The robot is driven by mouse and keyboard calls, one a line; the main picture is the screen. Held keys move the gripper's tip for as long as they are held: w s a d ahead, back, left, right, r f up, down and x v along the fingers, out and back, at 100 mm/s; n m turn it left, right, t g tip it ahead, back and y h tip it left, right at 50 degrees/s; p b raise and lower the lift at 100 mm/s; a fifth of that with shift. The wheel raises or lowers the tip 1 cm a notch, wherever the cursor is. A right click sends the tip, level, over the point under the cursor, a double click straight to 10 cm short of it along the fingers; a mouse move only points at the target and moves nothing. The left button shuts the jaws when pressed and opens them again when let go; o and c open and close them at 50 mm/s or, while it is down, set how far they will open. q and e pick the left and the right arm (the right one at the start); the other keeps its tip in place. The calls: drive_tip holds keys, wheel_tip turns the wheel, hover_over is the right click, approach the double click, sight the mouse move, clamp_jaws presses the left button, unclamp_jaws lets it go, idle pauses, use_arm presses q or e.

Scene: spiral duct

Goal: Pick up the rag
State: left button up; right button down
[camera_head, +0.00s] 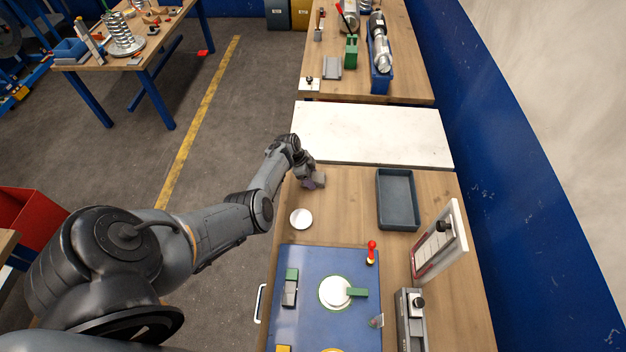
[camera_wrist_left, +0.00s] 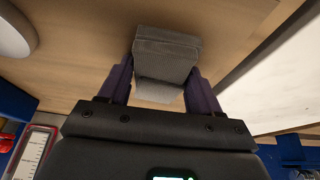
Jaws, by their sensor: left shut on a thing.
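The rag (camera_wrist_left: 165,55) is a folded grey cloth. In the left wrist view it sits between the two purple fingers of my left gripper (camera_wrist_left: 160,88), which are shut on it. In the head view the rag (camera_head: 319,179) shows small at the end of my left arm, over the wooden table (camera_head: 345,190) near its left edge. My left gripper (camera_head: 312,182) is mostly hidden there by the wrist. I cannot tell whether the rag still touches the table. My right gripper is in neither view.
A round white disc (camera_head: 301,219) lies just in front of the rag. A grey tray (camera_head: 397,200) stands to the right. A white board (camera_head: 373,134) lies behind. The table between rag and tray is clear.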

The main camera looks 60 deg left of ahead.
sight(317, 178)
use_arm(q)
drive_tip(key=shift+c, duration=0.6)
drive_tip(key=shift+r, duration=0.15)
drive_tip(key=shift+r, duration=0.55)
drive_tip(key=r, duration=0.1)
drive_tip(key=r+p, duration=0.1)
drive_tip(key=r, duration=0.1)
drive_tip(key=shift+d, duration=0.3)
drive_tip(key=d+r, duration=0.2)
drive_tip(key=d, duration=0.1)
drive_tip(key=d+r, duration=0.2)
drive_tip(key=d, duration=0.2)
drive_tip(key=d+r, duration=0.2)
drive_tip(key=d, duration=0.2)
drive_tip(key=shift+w+r+p, duration=0.2)
drive_tip(key=shift+r+p, duration=0.1)
drive_tip(key=shift+p, duration=0.05)
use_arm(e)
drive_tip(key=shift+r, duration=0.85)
use_arm(q)
drive_tip(key=o, duration=0.5)
drive_tip(key=c, duration=0.4)
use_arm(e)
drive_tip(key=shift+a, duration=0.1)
